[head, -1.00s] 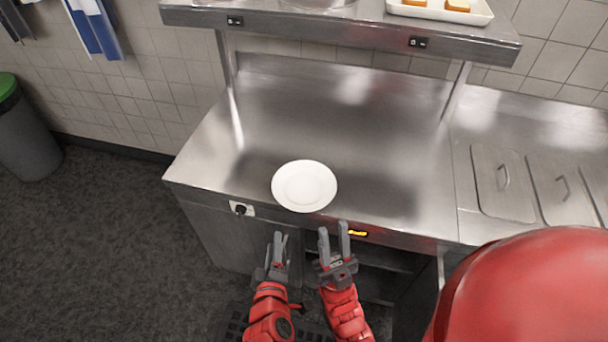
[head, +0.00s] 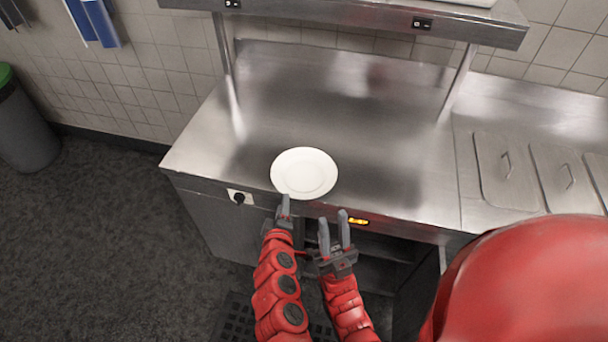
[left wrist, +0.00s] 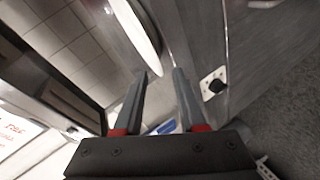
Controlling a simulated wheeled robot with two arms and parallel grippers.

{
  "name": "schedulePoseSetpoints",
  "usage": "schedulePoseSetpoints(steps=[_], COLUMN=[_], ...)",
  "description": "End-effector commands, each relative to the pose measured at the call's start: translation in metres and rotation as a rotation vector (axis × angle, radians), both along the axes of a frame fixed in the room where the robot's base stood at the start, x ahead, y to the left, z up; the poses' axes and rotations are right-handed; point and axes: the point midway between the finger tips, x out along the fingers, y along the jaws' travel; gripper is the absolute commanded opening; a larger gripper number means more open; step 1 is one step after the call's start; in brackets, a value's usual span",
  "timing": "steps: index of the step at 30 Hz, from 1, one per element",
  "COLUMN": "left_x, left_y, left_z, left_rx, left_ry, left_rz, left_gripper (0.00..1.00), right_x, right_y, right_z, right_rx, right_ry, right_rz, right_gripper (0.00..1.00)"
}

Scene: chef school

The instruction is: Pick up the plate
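A round white plate (head: 304,173) lies flat on the steel counter (head: 380,175) near its front edge. Its rim shows edge-on at the top of the left wrist view (left wrist: 146,22). My left gripper (head: 284,207) is just in front of the plate's near left rim; in the left wrist view its two fingers (left wrist: 160,85) are apart with nothing between them. Whether a finger touches the plate cannot be told. My right gripper (head: 335,232) is open and empty in front of the counter edge, lower right of the plate.
A steel shelf (head: 370,18) on posts stands over the back of the counter. Lidded steel inserts (head: 506,180) are at the right. A socket with a black knob (head: 239,198) sits on the counter front. A bin (head: 22,130) stands far left. The counter behind the plate is clear.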

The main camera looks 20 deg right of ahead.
Motion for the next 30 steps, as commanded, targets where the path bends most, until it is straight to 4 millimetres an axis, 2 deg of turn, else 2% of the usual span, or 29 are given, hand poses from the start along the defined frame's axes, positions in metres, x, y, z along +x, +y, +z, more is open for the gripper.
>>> schedulePoseSetpoints(steps=[5, 12, 18, 29, 30], left_x=[0.006, 0.027, 0.043, 0.046, 0.046], left_y=[-0.001, -0.012, -0.018, -0.02, -0.02], left_z=[-0.001, -0.009, -0.016, -0.021, -0.021], left_rx=[0.002, 0.002, 0.001, 0.0, 0.0], left_ry=[-0.001, 0.003, 0.0, 0.001, 0.001], left_rz=[0.003, 0.0, 0.0, 0.001, 0.001], left_gripper=[0.4, 0.4, 0.4, 0.4, 0.35], right_x=[0.0, 0.0, 0.0, 0.0, 0.0], right_y=[0.0, 0.0, 0.0, 0.0, 0.0], right_z=[0.004, 0.018, 0.023, 0.023, 0.023], right_rx=[0.0, 0.0, 0.0, 0.0, 0.0], right_ry=[0.0, 0.0, 0.0, 0.0, 0.0], right_rz=[0.0, 0.0, 0.0, 0.0, 0.0], right_gripper=[0.3, 0.3, 0.3, 0.3, 0.3])
